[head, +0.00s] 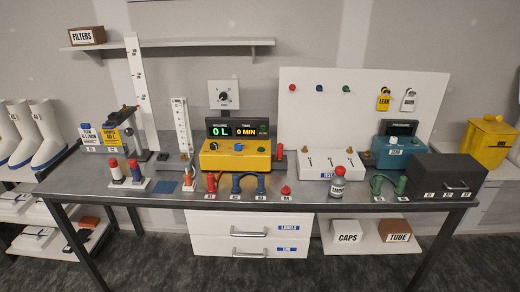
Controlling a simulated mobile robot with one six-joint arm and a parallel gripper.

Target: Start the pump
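A yellow unit (236,160), probably the pump, stands mid-bench. Its black display (237,128) reads 0 L and 0 MIN in lit digits. A teal unit (393,155) with a dark display stands at the right. My gripper is not in view.
Hoses with red, blue and green ends line the bench's front edge (300,203). A bottle (338,183), a white switch box (329,168) and a black drawer box (445,176) stand right. A tall scale (138,80) and coloured signs stand left.

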